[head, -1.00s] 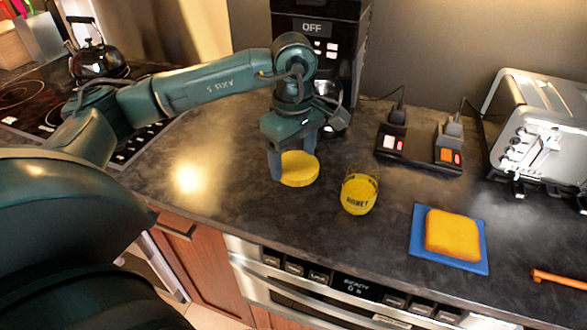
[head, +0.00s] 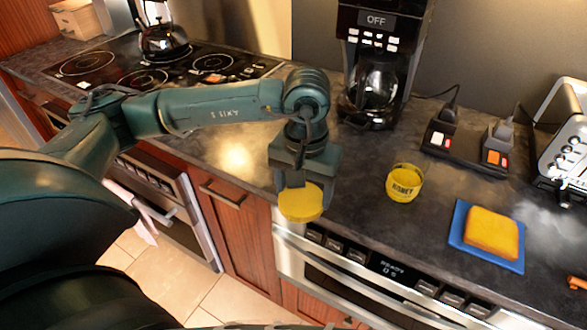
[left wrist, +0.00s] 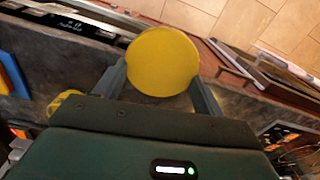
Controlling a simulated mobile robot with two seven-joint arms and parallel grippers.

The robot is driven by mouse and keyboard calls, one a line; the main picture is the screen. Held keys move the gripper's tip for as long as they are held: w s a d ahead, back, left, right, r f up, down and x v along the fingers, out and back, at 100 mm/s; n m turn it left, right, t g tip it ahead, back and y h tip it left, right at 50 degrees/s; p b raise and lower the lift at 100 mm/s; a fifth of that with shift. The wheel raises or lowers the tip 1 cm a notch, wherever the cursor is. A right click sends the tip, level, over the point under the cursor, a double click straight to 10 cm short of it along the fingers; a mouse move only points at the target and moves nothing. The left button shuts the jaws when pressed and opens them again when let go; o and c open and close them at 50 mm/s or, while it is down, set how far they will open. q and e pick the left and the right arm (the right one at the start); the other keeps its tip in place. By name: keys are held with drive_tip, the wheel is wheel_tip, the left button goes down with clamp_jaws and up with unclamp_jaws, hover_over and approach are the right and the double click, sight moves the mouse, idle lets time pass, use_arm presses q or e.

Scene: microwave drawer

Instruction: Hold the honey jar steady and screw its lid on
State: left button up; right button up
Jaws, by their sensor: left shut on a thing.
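The honey jar (head: 404,183) is a glass jar with yellow contents and the word HONEY. It stands upright and open on the dark counter, and its edge also shows at the left of the left wrist view (left wrist: 64,102). My left gripper (head: 302,190) is shut on the round yellow lid (head: 301,203), left of the jar and apart from it, near the counter's front edge. In the left wrist view the lid (left wrist: 163,61) sits between the two fingers. My right gripper is not in view.
A blue board (head: 463,254) with a yellow sponge-like block (head: 491,233) lies right of the jar. A coffee maker (head: 376,80), a dark power strip (head: 467,152) and a toaster (head: 565,150) stand behind. The oven front (head: 390,290) drops below the counter edge.

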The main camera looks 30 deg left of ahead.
use_arm(q)
drive_tip(key=shift+s+f+m, duration=0.15)
drive_tip(key=shift+s+m, duration=0.45)
drive_tip(key=shift+s, duration=0.1)
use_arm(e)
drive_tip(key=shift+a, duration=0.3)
use_arm(q)
drive_tip(key=shift+w, duration=0.2)
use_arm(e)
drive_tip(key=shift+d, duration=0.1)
use_arm(q)
drive_tip(key=shift+w+d, duration=0.2)
drive_tip(key=shift+w, duration=0.2)
drive_tip(key=w+d+r+n, duration=0.5)
drive_tip(key=w+d+n, duration=0.1)
drive_tip(key=w, duration=0.3)
drive_tip(key=w+d+r+n, duration=0.5)
drive_tip(key=w+d+n, duration=0.2)
drive_tip(key=w, duration=0.3)
drive_tip(key=shift+d, duration=0.45)
